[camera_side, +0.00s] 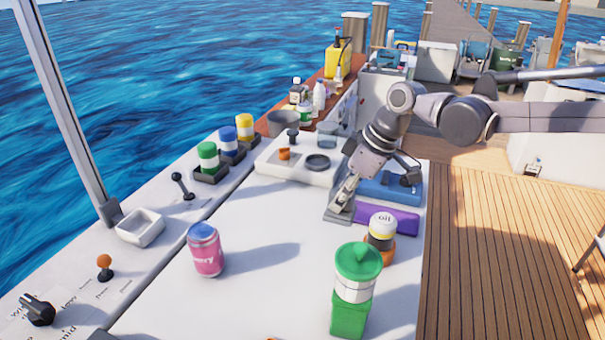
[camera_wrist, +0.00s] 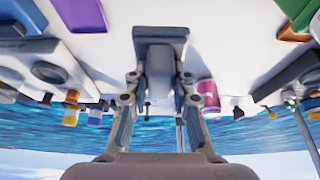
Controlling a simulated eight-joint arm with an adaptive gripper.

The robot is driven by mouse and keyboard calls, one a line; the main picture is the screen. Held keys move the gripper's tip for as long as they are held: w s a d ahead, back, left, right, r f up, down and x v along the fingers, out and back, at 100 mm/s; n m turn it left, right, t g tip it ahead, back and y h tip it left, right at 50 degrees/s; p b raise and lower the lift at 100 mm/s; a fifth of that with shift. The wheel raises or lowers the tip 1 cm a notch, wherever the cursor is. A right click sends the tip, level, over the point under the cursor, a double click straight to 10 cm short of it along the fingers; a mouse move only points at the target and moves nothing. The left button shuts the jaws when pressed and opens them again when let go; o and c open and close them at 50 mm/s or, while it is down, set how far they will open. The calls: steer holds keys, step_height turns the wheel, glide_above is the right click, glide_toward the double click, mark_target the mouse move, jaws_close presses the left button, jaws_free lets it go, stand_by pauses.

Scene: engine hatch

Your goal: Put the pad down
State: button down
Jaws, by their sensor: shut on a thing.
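My gripper (camera_side: 346,190) points down over the white work surface (camera_side: 260,230). It is shut on a grey pad (camera_side: 339,214), a flat piece with a raised middle part between the fingers. In the wrist view, my gripper (camera_wrist: 160,82) has a finger on each side of the grey pad (camera_wrist: 160,34). The pad is low over the white surface, left of the purple block (camera_side: 388,220). I cannot tell whether its underside touches the surface.
A pink can (camera_side: 206,252) stands to the front left. Behind are a white panel (camera_side: 268,160) and a blue tray (camera_side: 408,193). The middle of the surface is clear.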

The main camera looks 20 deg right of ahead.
steer(key=a+f, duration=0.2)
steer(key=a, duration=0.1)
steer(key=a+f, duration=0.2)
steer(key=a, duration=0.1)
steer(key=a+f, duration=0.2)
steer(key=a, duration=0.1)
steer(key=shift+w+a, duration=0.2)
steer(key=shift+a, duration=0.2)
steer(key=shift+f, duration=2)
steer(key=shift+f, duration=0.15)
steer(key=c, duration=1.1)
jaws_free()
steer(key=shift+c, duration=0.2)
steer(key=v, duration=1.2)
steer(key=s+d+f+m+t+h, duration=0.1)
steer(key=s+d+m+t, duration=0.1)
steer(key=s+d+m, duration=0.2)
steer(key=s+d+f+m+t+h, duration=0.2)
steer(key=s+d+m, duration=0.3)
steer(key=s+d, duration=0.6)
steer(key=d, duration=0.9)
steer(key=shift+s+f, duration=0.15)
